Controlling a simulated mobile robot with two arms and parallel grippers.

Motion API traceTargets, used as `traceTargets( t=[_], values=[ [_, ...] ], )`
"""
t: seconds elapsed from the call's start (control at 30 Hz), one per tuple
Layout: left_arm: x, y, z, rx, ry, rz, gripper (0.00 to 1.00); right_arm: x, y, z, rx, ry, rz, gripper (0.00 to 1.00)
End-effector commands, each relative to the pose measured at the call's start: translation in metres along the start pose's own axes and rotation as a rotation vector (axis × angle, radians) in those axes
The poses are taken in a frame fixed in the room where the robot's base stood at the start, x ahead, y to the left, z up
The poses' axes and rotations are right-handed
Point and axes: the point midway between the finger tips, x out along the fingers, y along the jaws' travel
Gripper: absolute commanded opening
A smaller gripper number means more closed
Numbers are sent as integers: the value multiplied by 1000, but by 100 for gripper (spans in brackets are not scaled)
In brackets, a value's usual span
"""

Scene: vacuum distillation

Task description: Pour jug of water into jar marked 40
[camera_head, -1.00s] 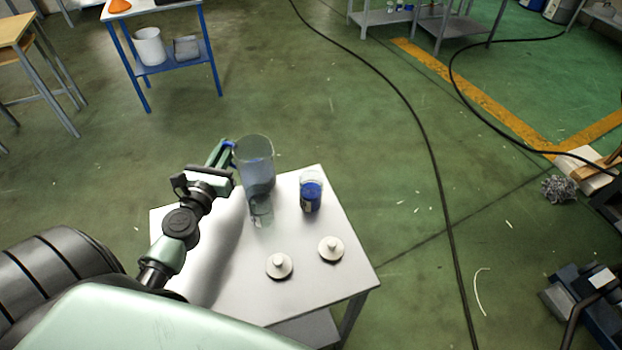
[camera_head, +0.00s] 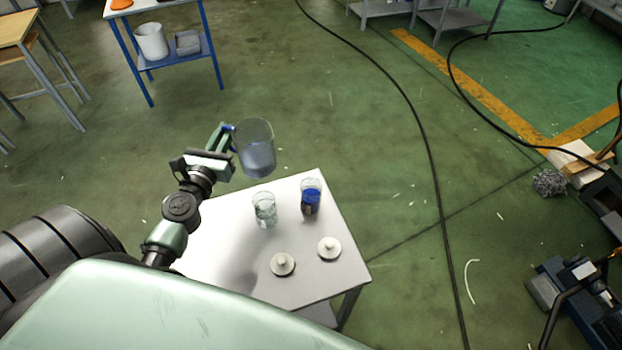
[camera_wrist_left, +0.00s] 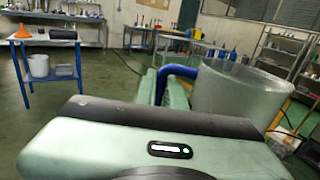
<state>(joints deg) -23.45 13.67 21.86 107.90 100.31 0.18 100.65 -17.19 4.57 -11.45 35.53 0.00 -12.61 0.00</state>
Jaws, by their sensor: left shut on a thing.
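My left gripper (camera_head: 226,138) is shut on the blue handle of a clear jug (camera_head: 256,150). The jug is held about upright, above and beyond the far left edge of the table, with bluish water in it. It also shows in the left wrist view (camera_wrist_left: 240,98), right of the gripper fingers (camera_wrist_left: 158,86). A clear glass jar (camera_head: 264,211) stands on the table, apart from the jug; its contents look pale. A second jar (camera_head: 311,198) with blue contents stands right of it. I cannot read a 40 on either jar. My right gripper is not in view.
The small white table (camera_head: 222,240) also holds two pale round lids (camera_head: 282,264) (camera_head: 329,248) near its front. A blue-framed table (camera_head: 180,67) stands at the back left. A black cable (camera_head: 432,170) runs across the green floor on the right.

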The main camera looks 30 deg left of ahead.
Motion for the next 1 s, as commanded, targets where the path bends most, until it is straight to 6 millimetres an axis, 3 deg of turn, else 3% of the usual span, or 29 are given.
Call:
traceTargets(
  t=[0.47,1.0],
  values=[
    [-48,-20,5,-2,0,1,0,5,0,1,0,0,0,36],
    [-105,-43,10,-2,0,1,0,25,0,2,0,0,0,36]
  ],
)
